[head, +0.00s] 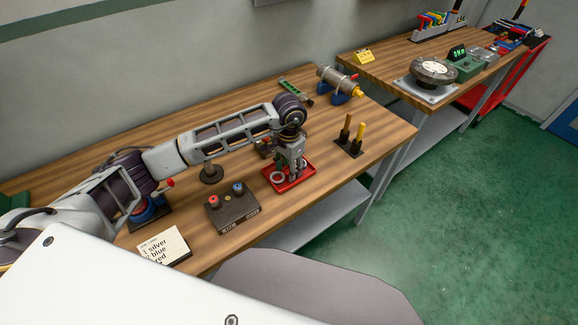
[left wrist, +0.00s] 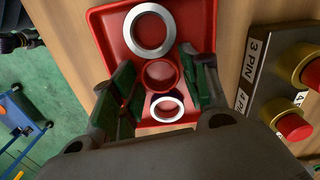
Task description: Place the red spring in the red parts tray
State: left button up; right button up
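The red parts tray (head: 302,176) lies on the near bench. It also shows in the left wrist view (left wrist: 105,22). The red spring (left wrist: 160,73) looks like a red ring from above and is over or in the tray, between two silver rings (left wrist: 150,30) (left wrist: 167,107). My left gripper (head: 293,172) points down at the tray. In the left wrist view its green-padded fingers (left wrist: 160,75) stand at both sides of the spring and seem to touch it. Whether the spring touches the tray floor is hard to tell. My right gripper is not in view.
A button box (head: 232,207) stands left of the tray, with a label card (head: 163,246) beyond it. Two upright handles (head: 351,135) stand right of the tray. A vise-like cylinder (head: 337,82) is at the back.

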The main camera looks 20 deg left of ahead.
pick_arm(q)
jog(key=shift+o, duration=0.7)
jog(key=shift+w+r, duration=0.1)
jog(key=shift+r, duration=1.05)
notch_tip(320, 180, up, 10)
jog(key=b, duration=0.1)
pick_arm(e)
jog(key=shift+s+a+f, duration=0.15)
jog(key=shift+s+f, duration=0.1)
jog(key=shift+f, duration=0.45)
pick_arm(q)
jog(key=shift+r, duration=0.1)
